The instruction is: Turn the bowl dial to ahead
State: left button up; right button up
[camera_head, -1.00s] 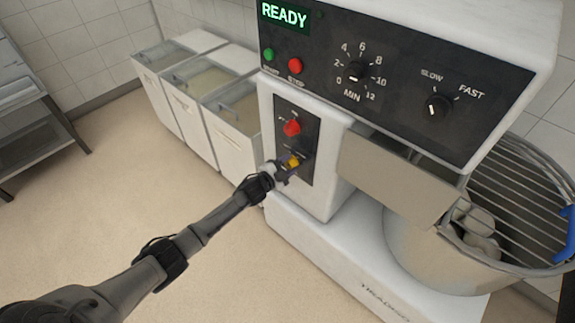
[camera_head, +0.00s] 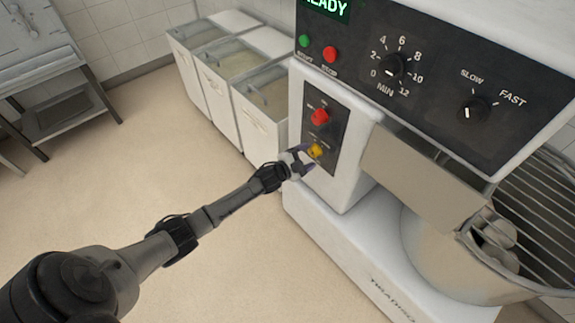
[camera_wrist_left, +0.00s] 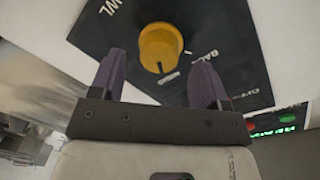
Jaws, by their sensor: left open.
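The yellow bowl dial (camera_head: 316,151) is the lower knob on the mixer's dark side panel, below a red knob (camera_head: 320,117). My left gripper (camera_head: 304,160) is open just in front of the yellow dial, at its left in the head view. In the left wrist view, the yellow dial (camera_wrist_left: 160,46) stands ahead of the gap between the two purple fingertips (camera_wrist_left: 160,72), with no visible contact. A dark pointer mark on the dial faces the gripper's side of that picture. The panel lettering is partly cut off and hard to read. My right gripper is not in view.
The mixer's upper panel (camera_head: 430,75) with timer and speed knobs overhangs at the upper right. A metal guard plate (camera_head: 425,178) and a wire-covered bowl (camera_head: 445,250) stand to the right. White bins (camera_head: 258,115) stand behind. The floor at left is open.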

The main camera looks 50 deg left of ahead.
pick_arm(q)
jog(key=s+a+p, duration=0.1)
jog(key=s+p, duration=0.2)
jog(key=s, duration=0.8)
jog(key=shift+s+r, duration=0.15)
jog(key=shift+r, duration=0.2)
